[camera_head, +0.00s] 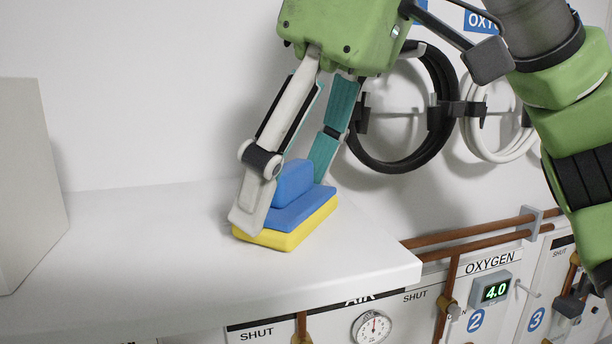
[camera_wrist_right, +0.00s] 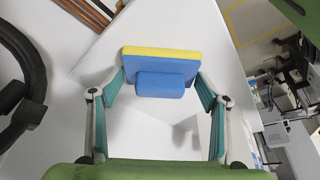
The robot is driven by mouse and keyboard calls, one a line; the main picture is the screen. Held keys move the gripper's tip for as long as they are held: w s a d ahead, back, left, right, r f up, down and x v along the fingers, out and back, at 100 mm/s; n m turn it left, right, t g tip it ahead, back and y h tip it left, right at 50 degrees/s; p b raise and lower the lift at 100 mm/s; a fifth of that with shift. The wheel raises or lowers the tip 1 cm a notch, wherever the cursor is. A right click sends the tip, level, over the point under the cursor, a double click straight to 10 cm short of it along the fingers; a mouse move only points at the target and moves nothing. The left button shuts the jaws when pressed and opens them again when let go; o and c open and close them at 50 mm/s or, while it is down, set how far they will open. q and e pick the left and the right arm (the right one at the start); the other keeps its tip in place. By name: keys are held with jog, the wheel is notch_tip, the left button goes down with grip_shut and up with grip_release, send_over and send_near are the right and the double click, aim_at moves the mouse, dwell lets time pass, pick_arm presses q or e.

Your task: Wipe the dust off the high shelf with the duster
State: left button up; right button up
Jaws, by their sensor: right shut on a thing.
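The duster (camera_head: 298,211) is a blue block with a raised blue grip and a yellow pad underneath. It is near the right end of the white high shelf (camera_head: 150,265), with its yellow side down at the shelf top. My right gripper (camera_head: 283,196) comes down from above and is shut on the duster, one finger on each side. In the right wrist view the duster (camera_wrist_right: 160,66) sits between the two fingertips. I cannot make out dust on the visible shelf top. My left gripper is not in view.
A pale upright box (camera_head: 28,180) stands at the shelf's left. Black coiled hose (camera_head: 440,105) and white coiled hose (camera_head: 480,130) hang on the wall at right. Below the shelf are copper pipes (camera_head: 480,238) and a gauge (camera_head: 372,327). The shelf between box and duster is clear.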

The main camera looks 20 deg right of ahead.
jog(key=shift+a+f, duration=0.1)
jog(key=shift+a, duration=2.9)
jog(key=shift+a+f, duration=0.1)
jog(key=shift+a, duration=1.3)
jog(key=shift+w, duration=1.1)
jog(key=shift+d, duration=2.15)
jog(key=shift+s+d, duration=0.15)
jog(key=shift+d, duration=1.1)
jog(key=shift+d+r, duration=0.2)
jog(key=shift+d, duration=3.15)
jog(key=shift+a, duration=0.1)
